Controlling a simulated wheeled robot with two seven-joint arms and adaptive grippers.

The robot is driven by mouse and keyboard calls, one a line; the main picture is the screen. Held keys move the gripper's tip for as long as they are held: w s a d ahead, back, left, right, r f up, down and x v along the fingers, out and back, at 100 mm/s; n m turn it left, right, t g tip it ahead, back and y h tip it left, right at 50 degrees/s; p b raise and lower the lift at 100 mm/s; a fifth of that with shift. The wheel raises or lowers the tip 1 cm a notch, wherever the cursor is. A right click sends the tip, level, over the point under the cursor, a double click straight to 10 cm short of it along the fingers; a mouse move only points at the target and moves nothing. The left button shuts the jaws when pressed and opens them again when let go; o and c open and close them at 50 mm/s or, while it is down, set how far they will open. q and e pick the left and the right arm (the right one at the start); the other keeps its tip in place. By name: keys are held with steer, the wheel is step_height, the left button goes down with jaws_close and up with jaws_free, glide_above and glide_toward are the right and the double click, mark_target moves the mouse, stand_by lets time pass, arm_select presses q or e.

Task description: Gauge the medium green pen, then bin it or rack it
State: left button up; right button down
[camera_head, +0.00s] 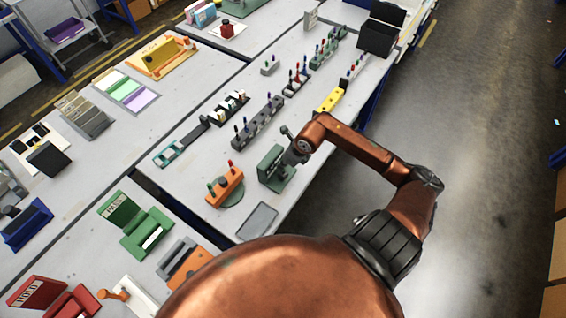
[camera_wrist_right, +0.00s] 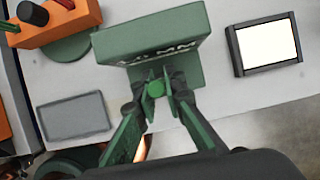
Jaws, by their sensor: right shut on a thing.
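My right gripper (camera_head: 290,145) is at the green gauge stand (camera_head: 276,168), near the table's right edge. In the right wrist view, its fingers (camera_wrist_right: 158,88) are shut on the green pen (camera_wrist_right: 156,89), seen nearly end-on as a round green top. The pen is right beside the front of the gauge (camera_wrist_right: 150,36), which has pale "MM" lettering; I cannot tell whether it touches the gauge or sits in it. The pen's lower part is hidden. My left gripper is not in view.
An orange block (camera_head: 226,187) with upright pens stands left of the gauge. A grey tray (camera_head: 257,221) lies nearer. A long grey rack (camera_head: 258,125) holds several pens behind. A green "PASS" box (camera_head: 148,235) is left and a black bin (camera_head: 376,40) far back.

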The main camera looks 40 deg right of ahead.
steer(key=shift+f+b, duration=0.3)
steer(key=shift+f, duration=0.2)
steer(key=shift+r, duration=0.1)
steer(key=shift+r+p, duration=1.9)
steer(key=shift+r, duration=1.25)
